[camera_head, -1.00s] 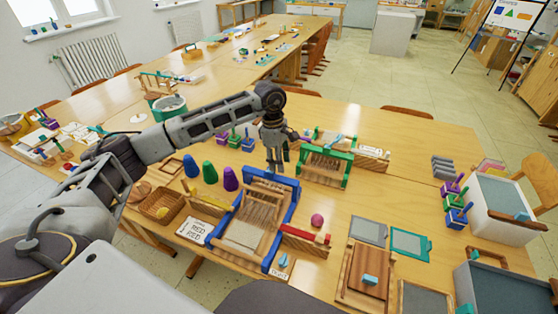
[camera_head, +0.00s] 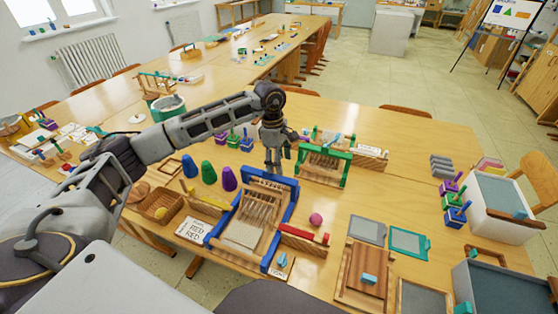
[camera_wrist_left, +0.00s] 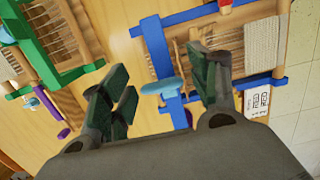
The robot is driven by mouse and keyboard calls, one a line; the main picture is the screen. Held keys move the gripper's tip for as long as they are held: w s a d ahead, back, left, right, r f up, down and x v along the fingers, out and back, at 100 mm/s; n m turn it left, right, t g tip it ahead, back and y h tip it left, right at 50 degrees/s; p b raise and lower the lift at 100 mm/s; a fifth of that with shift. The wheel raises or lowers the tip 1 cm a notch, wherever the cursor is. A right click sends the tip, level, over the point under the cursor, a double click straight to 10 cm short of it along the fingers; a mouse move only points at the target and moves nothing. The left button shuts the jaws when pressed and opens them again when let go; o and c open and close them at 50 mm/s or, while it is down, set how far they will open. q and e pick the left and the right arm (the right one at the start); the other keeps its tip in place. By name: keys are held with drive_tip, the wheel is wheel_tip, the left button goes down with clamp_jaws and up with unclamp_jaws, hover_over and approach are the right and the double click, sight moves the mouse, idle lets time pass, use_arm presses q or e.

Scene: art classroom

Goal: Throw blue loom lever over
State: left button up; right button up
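The blue loom (camera_head: 293,203) stands on the near table, with a blue frame and pale threads. It also shows in the wrist view (camera_wrist_left: 155,45). A light-blue lever knob (camera_wrist_left: 160,87) sticks out at the loom's blue end bar in the wrist view. In the head view it is hidden or too small to tell. My left gripper (camera_head: 273,168) points down over the loom's far end. In the wrist view my left gripper (camera_wrist_left: 160,95) is open, its dark fingers on either side of the knob, with no clear contact. My right gripper is out of view.
A green loom (camera_head: 345,170) stands just behind and right. Green and purple cones (camera_head: 209,172) and a basket (camera_head: 160,205) stand left. A pink ball (camera_head: 316,219), red-topped bar (camera_head: 305,236) and wooden boards (camera_head: 366,272) lie right. Bare tabletop (camera_head: 415,180) shows farther right.

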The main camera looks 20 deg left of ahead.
use_arm(q)
drive_tip(key=shift+a, duration=0.15)
wheel_tip(320, 180, up, 12)
drive_tip(key=a, duration=0.1)
drive_tip(key=shift+a, duration=0.2)
idle(0.6)
idle(0.5)
